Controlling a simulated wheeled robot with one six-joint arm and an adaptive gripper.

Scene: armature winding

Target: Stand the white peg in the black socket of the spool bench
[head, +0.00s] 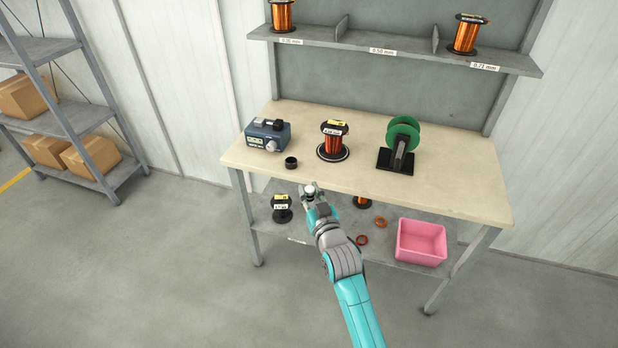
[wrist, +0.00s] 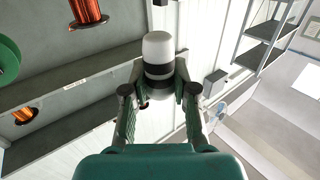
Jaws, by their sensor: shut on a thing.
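The white peg (wrist: 158,47) has a dark band and is held between the fingers of my gripper (wrist: 159,84) in the wrist view. In the head view the peg (head: 309,188) shows as a small white tip at the end of my gripper (head: 310,195), in front of the bench's front edge. The black socket (head: 291,162) is a short round cup on the bench top (head: 255,165), near its front edge. The peg is apart from the socket, to its lower right in the head view. The peg's lower part is hidden by the fingers.
A blue-grey device (head: 267,134) stands left behind the socket. A copper spool (head: 333,140) on a round base stands to its right, then a green reel on a black stand (head: 398,146). Below are a lower shelf with spools and a pink bin (head: 421,241).

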